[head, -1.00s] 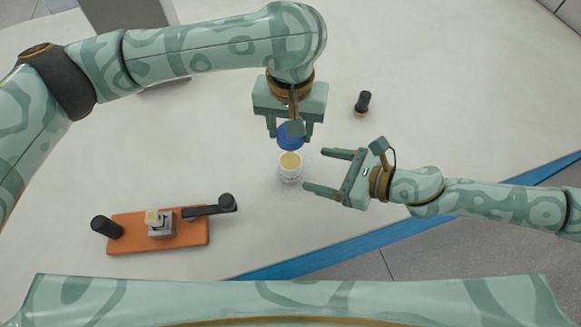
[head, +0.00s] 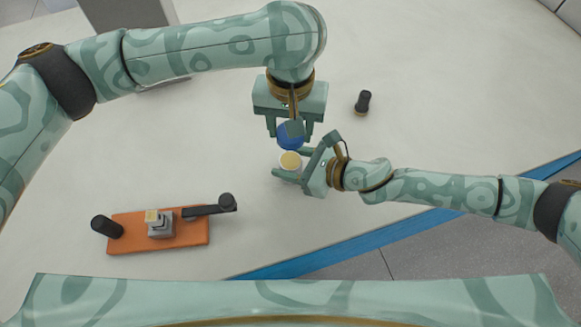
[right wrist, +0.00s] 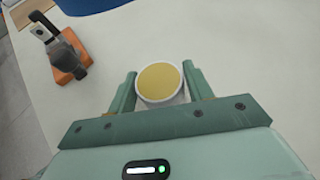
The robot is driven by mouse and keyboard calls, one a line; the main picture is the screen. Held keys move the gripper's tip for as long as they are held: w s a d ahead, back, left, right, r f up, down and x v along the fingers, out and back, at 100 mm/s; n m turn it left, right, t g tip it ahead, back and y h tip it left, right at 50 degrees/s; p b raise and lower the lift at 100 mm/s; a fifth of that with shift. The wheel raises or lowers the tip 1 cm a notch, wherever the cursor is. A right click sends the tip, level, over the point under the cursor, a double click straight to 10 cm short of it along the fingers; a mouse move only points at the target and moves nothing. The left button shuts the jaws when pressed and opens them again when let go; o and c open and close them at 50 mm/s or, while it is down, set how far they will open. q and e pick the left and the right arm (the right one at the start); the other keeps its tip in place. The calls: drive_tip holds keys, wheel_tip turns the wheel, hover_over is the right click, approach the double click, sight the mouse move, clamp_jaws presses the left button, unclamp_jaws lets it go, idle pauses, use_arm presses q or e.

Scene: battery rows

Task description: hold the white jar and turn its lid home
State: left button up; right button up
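The white jar (head: 290,162) stands upright on the table with a yellowish top face; this face also shows in the right wrist view (right wrist: 160,82). My right gripper (head: 288,162) is around the jar, one finger on each side. In the right wrist view its fingers (right wrist: 160,88) look spread and very close to the jar; contact cannot be told. The blue lid (head: 289,141) is held by my left gripper (head: 290,132), close to the jar's far side in the head view and apparently above the table. The left fingers sit on either side of the lid.
An orange board (head: 180,237) with a grey block fixture, a black handle and a black knob lies at the left front. A small black cylinder (head: 363,102) stands to the right at the back. The table (head: 430,110) is clear at the right.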

drive_tip(key=c, duration=0.8)
use_arm(q)
hover_over(292, 162)
drive_tip(key=shift+w+a+f, duration=0.15)
drive_tip(key=shift+f, duration=2.35)
use_arm(e)
drive_tip(key=shift+c, duration=0.2)
use_arm(q)
drive_tip(key=shift+f, duration=0.85)
drive_tip(key=shift+f, duration=0.95)
use_arm(e)
drive_tip(key=shift+s+a+r, duration=0.1)
drive_tip(key=shift+a, duration=0.05)
use_arm(q)
drive_tip(key=shift+s+r, duration=0.1)
drive_tip(key=shift+s, duration=0.1)
drive_tip(key=shift+d+r, duration=0.2)
drive_tip(key=shift+r, duration=0.25)
